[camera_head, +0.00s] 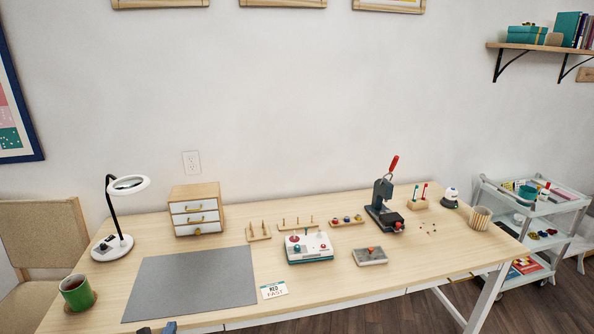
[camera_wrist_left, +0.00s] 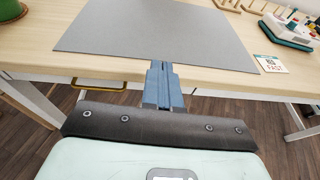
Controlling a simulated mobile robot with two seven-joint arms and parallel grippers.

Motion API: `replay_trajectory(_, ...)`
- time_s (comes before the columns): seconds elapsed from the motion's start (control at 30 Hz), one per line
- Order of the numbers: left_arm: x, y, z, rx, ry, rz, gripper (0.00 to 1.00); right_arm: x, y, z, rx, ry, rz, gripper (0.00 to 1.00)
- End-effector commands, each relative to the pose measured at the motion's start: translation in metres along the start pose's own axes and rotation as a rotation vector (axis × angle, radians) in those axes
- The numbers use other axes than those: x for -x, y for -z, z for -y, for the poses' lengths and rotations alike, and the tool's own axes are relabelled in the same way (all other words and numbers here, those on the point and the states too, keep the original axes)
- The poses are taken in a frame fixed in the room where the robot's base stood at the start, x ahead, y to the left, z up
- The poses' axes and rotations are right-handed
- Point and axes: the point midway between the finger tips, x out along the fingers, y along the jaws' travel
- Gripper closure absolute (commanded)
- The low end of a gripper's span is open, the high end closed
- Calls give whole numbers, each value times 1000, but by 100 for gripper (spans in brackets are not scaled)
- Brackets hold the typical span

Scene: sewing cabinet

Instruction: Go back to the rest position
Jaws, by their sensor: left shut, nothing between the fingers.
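My left gripper (camera_head: 169,327) shows only as a small blue-grey tip at the bottom edge of the head view, in front of the table's front edge. In the left wrist view its two blue fingers (camera_wrist_left: 161,68) are shut together and hold nothing. They point toward the front edge of the wooden table (camera_head: 360,283) and the grey mat (camera_head: 190,280) on it. My right gripper is in neither view.
A green mug (camera_head: 76,292) stands at the table's left front, and a card (camera_head: 274,290) lies right of the mat. A yellow drawer handle (camera_wrist_left: 98,85) is under the table edge, left of the fingers. A lamp (camera_head: 112,246), small drawers (camera_head: 196,212) and a press (camera_head: 384,205) stand farther back.

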Motion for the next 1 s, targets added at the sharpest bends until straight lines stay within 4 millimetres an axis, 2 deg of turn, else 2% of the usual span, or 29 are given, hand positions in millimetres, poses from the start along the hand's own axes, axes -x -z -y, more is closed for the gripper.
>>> replay_trajectory(0.03, 4, 23, 26, -106, 62, -52, 100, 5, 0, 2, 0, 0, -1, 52)
replay_trajectory(0.17, 21, 77, 74, -391, 210, -148, 100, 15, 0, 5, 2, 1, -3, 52)
replay_trajectory(0.27, 44, 123, 112, -635, 360, -207, 100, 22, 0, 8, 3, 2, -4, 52)
replay_trajectory(0.37, 81, 174, 147, -912, 554, -249, 100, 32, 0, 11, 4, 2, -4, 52)
replay_trajectory(0.47, 132, 223, 174, -1212, 795, -252, 100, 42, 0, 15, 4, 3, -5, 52)
replay_trajectory(0.5, 156, 242, 181, -1330, 901, -242, 100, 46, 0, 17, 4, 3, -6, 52)
replay_trajectory(0.63, 237, 290, 187, -1688, 1270, -147, 100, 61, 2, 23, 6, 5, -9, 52)
replay_trajectory(0.7, 277, 306, 181, -1836, 1457, -69, 100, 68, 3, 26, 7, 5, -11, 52)
replay_trajectory(0.8, 320, 319, 167, -1978, 1672, 43, 100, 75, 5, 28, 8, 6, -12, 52)
replay_trajectory(0.9, 346, 324, 156, -2053, 1806, 129, 100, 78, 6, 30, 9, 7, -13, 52)
replay_trajectory(1.0, 357, 326, 151, -2083, 1867, 173, 100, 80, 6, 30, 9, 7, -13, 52)
